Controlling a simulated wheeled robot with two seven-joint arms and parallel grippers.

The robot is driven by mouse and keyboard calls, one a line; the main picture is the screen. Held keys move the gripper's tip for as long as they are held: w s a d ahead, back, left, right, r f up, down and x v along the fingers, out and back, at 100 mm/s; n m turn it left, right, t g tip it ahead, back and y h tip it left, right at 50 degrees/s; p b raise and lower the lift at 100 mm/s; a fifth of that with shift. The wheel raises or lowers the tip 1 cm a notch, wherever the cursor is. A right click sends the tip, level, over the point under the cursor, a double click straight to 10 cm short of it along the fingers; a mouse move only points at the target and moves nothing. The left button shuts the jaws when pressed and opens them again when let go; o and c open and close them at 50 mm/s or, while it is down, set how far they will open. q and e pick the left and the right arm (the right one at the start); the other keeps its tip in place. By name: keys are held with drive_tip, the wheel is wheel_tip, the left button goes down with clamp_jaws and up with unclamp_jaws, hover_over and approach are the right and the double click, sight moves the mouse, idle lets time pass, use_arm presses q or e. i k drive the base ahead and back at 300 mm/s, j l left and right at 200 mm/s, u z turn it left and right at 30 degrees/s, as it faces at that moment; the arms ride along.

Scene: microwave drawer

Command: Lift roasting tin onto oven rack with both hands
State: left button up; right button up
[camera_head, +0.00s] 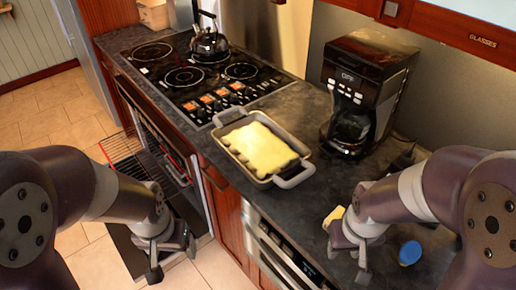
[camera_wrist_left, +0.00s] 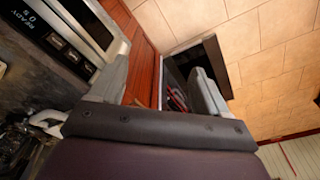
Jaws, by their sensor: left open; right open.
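The roasting tin (camera_head: 285,181) is grey with a handle at each end and a pale yellow filling. It sits on the dark counter between the cooktop and the coffee maker. The oven rack (camera_head: 121,146) sticks out of the open oven at left, above the lowered oven door (camera_head: 140,250). My left gripper (camera_head: 172,268) is open and empty, in front of the cabinets and left of the tin. In the left wrist view its fingers (camera_wrist_left: 160,90) are apart with nothing between them. My right gripper (camera_head: 345,262) is open over the counter, right of the tin and apart from it.
A black kettle (camera_head: 209,42) stands on the cooktop (camera_head: 200,75). The coffee maker (camera_head: 368,85) stands behind the tin. A blue round object (camera_head: 410,252) and a yellow piece (camera_head: 334,217) lie near my right gripper. A microwave drawer (camera_head: 285,255) is below the counter's front edge.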

sight(137, 163)
drive_tip(key=i+j+z, duration=0.15)
drive_tip(key=z, duration=0.25)
drive_tip(key=i+j+z, duration=0.1)
drive_tip(key=j+z, duration=0.15)
drive_tip(key=z, duration=0.15)
drive_tip(key=j+z, duration=0.25)
drive_tip(key=z, duration=0.15)
drive_tip(key=j+z, duration=0.6)
drive_tip(key=j, duration=1.35)
